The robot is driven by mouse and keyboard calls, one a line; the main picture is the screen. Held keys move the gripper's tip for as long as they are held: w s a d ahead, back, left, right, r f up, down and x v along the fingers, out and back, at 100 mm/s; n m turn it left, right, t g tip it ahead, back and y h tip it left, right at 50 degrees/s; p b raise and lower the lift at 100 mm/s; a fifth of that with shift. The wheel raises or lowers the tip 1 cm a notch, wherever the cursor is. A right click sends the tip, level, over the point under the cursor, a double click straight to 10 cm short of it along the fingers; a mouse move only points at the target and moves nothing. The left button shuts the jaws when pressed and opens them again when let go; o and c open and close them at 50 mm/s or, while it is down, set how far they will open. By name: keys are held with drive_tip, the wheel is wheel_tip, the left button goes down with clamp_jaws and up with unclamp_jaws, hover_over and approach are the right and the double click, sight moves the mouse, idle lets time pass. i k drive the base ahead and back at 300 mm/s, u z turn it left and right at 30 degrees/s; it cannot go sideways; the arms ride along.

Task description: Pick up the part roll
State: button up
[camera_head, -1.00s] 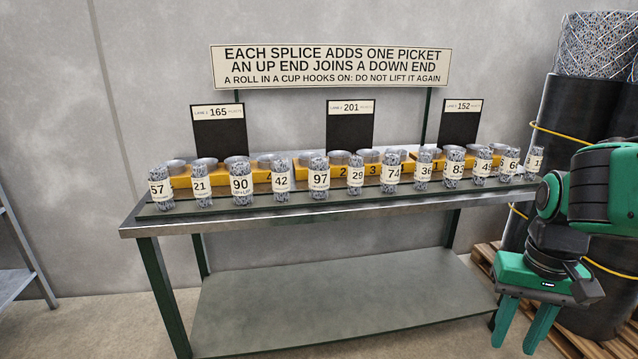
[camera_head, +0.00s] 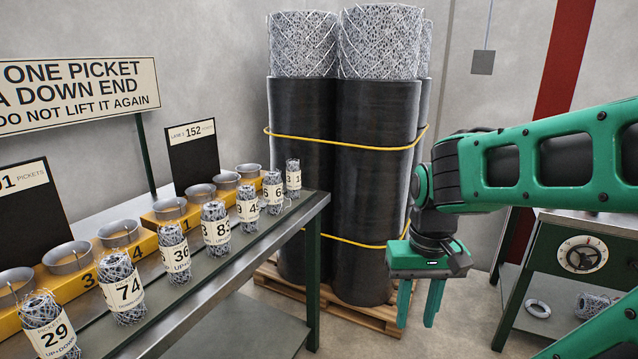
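Several part rolls of grey wire mesh with white number labels stand upright in a row along the table's front. In view are roll 29 (camera_head: 60,340), roll 74 (camera_head: 125,292), roll 36 (camera_head: 177,258), roll 83 (camera_head: 216,232) and more toward the far right end. The frames do not show which roll the task means. My gripper (camera_head: 418,305) hangs fingers-down to the right of the table's end, apart from all rolls. Its two green fingers are spread with nothing between them.
Metal cups (camera_head: 120,234) sit on yellow blocks (camera_head: 150,243) behind the rolls. Tall wrapped mesh rolls (camera_head: 375,170) stand on a pallet (camera_head: 345,308) beyond the table. A green bench (camera_head: 570,235) with a dial is at right; a loose mesh roll (camera_head: 592,304) lies on its lower shelf.

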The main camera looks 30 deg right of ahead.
sight(272, 186)
drive_tip(key=z, duration=0.6)
drive_tip(key=i, duration=0.9)
drive_tip(key=z, duration=0.6)
